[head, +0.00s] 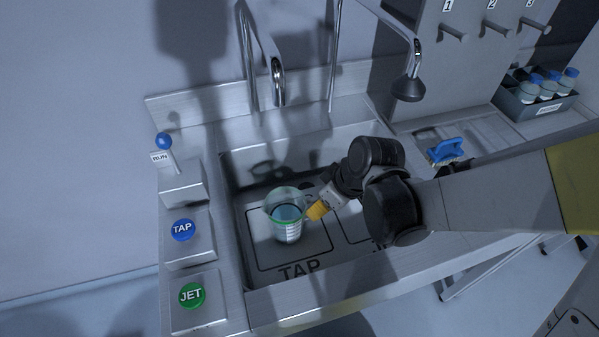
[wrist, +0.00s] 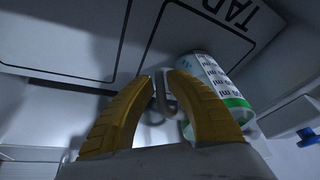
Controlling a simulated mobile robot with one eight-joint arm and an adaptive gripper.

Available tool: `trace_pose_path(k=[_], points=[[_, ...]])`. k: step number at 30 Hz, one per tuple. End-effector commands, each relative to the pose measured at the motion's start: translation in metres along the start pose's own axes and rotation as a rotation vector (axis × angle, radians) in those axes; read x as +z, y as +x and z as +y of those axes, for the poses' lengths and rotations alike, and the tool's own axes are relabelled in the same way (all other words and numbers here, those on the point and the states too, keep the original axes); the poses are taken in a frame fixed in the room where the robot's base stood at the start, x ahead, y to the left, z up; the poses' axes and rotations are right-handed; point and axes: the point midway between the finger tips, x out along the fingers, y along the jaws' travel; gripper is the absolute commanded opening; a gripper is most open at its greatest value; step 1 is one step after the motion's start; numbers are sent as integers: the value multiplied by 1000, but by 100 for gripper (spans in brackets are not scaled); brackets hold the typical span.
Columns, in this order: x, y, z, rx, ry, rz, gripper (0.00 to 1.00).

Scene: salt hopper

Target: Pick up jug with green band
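The jug with green band (head: 288,226) is a clear measuring jug with a green rim and bluish contents. It stands upright in the sink on the outlined TAP area (head: 300,268). It also shows in the wrist view (wrist: 212,80), right of my fingers, with its green band near the right finger. My gripper (head: 317,210) has yellow fingers and is at the jug's right side in the head view. In the wrist view my fingertips (wrist: 160,78) curve close together around a grey piece that looks like the jug's handle (wrist: 162,102). Whether they press on it is unclear.
The sink's walls (head: 235,165) surround the jug. A tap (head: 277,85) and a spray head (head: 408,88) hang above the sink. TAP (head: 183,229) and JET (head: 191,295) buttons and a RUN lever (head: 164,142) are left.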

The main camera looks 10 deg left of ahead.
Motion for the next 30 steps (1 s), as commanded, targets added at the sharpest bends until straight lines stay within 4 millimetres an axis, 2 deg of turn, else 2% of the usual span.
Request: trace_pose_path(k=[7,9,23,30], points=[[0,1,0,0,0,0,17],[0,1,0,0,0,0,0],[-2,-2,0,0,0,1,0],[-12,-27,-2,0,1,1,0]])
